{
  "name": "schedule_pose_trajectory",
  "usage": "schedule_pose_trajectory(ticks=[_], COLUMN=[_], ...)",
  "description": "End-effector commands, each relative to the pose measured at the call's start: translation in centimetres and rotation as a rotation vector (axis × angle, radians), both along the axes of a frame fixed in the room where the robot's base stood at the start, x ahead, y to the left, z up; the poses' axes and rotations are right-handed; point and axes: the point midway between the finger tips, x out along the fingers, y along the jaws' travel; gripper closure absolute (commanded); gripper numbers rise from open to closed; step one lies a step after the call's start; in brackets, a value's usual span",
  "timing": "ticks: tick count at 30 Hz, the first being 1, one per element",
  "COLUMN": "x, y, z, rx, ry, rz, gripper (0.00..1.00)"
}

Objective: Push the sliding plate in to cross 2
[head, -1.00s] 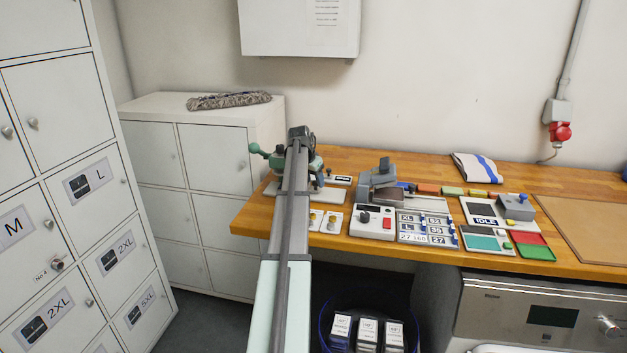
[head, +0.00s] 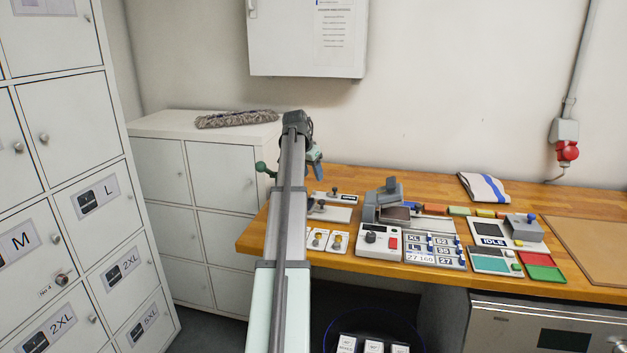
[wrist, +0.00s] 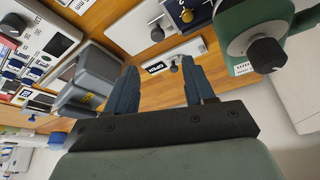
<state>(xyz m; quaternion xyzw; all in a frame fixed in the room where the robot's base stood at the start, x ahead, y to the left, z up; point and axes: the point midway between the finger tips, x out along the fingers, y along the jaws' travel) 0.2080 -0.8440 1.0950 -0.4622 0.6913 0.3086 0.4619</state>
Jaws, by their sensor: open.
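The sliding plate cannot be picked out for sure, and no cross marks are readable. A pale plate (head: 331,214) lies on the bench just right of my arm; a white plate with a black knob (wrist: 138,29) shows at the top of the wrist view. A white strip reading OPEN (wrist: 160,67), with a small knob, lies beyond my fingers. My gripper (wrist: 159,66) is open and empty, its two blue-grey fingers apart above the bench. In the head view my arm hides most of the green-handled device (head: 265,169).
A grey press-like device (head: 386,192) stands right of the pale plate. In front are a control box (head: 378,241) and a size board (head: 434,250). A green round part with a black knob (wrist: 262,38) is close on the right in the wrist view. A folded cloth (head: 484,188) lies behind.

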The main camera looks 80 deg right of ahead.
Motion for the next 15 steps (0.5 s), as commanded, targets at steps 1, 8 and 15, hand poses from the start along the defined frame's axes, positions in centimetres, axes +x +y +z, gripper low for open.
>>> schedule_pose_trajectory(ticks=[1, 8, 15], x=[0.04, 0.08, -0.41], y=[0.09, 0.21, 0.1], z=[0.28, 0.54, 0.5], rx=[-0.001, 0.0, 0.0], ry=[0.0, 0.0, 0.001], rz=[0.0, 0.0, -0.006], gripper=[0.47, 0.47, 0.46])
